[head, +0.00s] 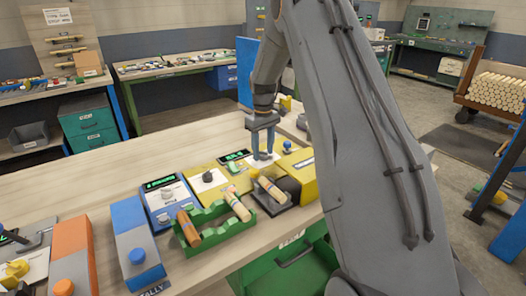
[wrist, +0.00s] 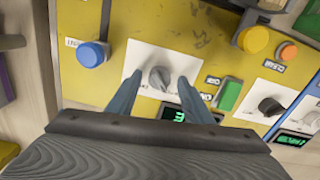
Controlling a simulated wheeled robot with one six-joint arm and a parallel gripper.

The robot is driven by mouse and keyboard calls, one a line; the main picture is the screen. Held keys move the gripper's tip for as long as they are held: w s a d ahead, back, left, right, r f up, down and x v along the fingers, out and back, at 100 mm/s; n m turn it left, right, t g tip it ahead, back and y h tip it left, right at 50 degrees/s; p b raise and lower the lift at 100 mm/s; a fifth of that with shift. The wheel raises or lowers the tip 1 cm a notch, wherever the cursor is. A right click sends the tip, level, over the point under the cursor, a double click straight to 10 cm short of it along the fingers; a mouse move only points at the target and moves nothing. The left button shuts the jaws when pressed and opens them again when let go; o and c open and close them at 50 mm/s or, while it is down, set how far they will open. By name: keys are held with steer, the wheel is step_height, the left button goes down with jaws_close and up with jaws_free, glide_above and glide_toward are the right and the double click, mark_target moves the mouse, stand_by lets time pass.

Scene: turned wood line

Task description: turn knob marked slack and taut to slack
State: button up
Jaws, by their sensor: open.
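A grey rotary knob (wrist: 159,78) sits on a white plate (wrist: 150,57) on a yellow panel in the wrist view. Its pointer ridge is visible, but the marks around it are too small to read, so I cannot tell whether it is the slack and taut knob. My gripper (wrist: 157,92) is open, with one blue finger on each side of the grey knob; I cannot tell whether they touch it. In the head view my gripper (head: 263,157) points down over the yellow panel, and the knob there is hidden behind the fingers.
A blue button (wrist: 92,54), a green switch (wrist: 229,95) and a yellow button (wrist: 253,39) are near the knob. A darker knob (wrist: 270,105) is at the right. A green rack (head: 215,222) with turned wood pieces stands in front on the bench (head: 60,190).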

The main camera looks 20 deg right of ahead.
step_height(320, 180, up, 7)
steer(key=shift+r+b, duration=0.2)
steer(key=shift+b, duration=0.7)
